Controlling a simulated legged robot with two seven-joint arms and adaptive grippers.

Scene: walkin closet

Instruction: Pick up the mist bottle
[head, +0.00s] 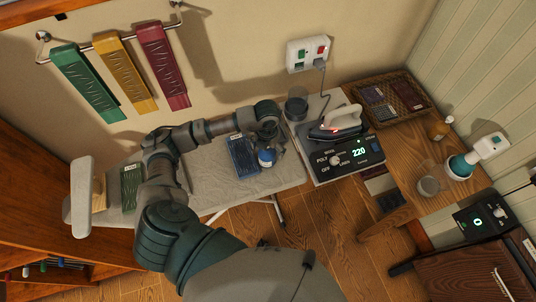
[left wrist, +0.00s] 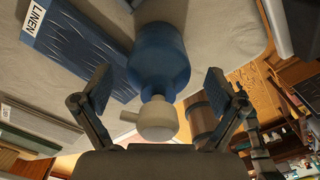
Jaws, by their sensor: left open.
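The mist bottle (head: 266,158) is blue with a white spray head and is on the grey ironing board, beside a blue folded cloth. In the left wrist view the mist bottle (left wrist: 158,60) has its white head pointing toward my palm. My left gripper (head: 270,146) is right at the bottle, which it partly hides in the head view. In the left wrist view my left gripper (left wrist: 159,88) is open, with a finger on each side of the bottle and visible gaps between them. My right gripper is out of view.
The blue LINEN cloth (head: 242,156) lies close to the bottle. An iron (head: 340,122) stands on a base with a lit display to the right. A dark cup (head: 296,106) is behind. A wooden table (head: 410,135) holds a tray and a teal bottle (head: 460,166).

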